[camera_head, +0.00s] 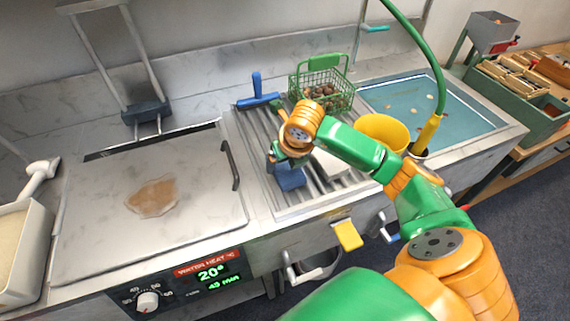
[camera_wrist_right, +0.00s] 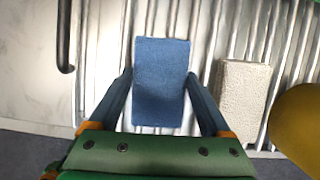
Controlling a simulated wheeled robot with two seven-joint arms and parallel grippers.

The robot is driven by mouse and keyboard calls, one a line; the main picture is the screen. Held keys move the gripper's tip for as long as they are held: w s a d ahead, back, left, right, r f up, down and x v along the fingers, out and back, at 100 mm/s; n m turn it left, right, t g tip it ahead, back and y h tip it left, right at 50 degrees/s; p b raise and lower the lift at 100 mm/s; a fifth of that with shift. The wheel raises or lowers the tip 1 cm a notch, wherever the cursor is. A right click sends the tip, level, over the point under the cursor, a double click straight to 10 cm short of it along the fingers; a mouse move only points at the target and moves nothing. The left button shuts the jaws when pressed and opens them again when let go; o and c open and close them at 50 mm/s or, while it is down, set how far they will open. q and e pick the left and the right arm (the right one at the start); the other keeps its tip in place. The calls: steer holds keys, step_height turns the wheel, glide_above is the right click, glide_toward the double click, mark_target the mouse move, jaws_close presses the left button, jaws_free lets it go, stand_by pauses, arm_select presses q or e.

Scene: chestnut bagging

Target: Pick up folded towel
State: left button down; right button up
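A blue folded towel (camera_wrist_right: 162,85) lies on the ribbed metal drainboard, and it also shows in the head view (camera_head: 290,179), partly covered by my right gripper. My right gripper (camera_wrist_right: 160,77) points down at it, with one finger along each side of the towel. The fingers look open, with the towel between them and the tips close to its edges. Contact cannot be made out. A pale, cream folded cloth (camera_wrist_right: 243,90) lies to the right of the blue towel, apart from the fingers. My left gripper is not in view.
A green wire basket of chestnuts (camera_head: 325,88) stands behind the gripper, near a blue-handled tool (camera_head: 258,92). A yellow bucket (camera_head: 382,131) and a water basin (camera_head: 440,105) are to the right. A closed lid with a dark handle (camera_head: 232,165) lies to the left.

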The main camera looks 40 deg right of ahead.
mark_target(283, 166)
steer(key=shift+c, duration=0.9)
steer(key=shift+r, duration=0.25)
steer(key=shift+w+r+p, duration=0.1)
steer(key=shift+r+p, duration=0.1)
steer(key=shift+p, duration=0.1)
steer(key=r, duration=0.1)
steer(key=r+b, duration=0.1)
steer(key=r, duration=0.1)
steer(key=shift+s+a+r, duration=0.2)
steer(key=shift+a+r, duration=0.1)
steer(key=shift+a, duration=0.05)
steer(key=s+a+r+p, duration=0.3)
steer(key=s+a+r, duration=0.5)
steer(key=a+r, duration=0.1)
steer(key=shift+a, duration=0.75)
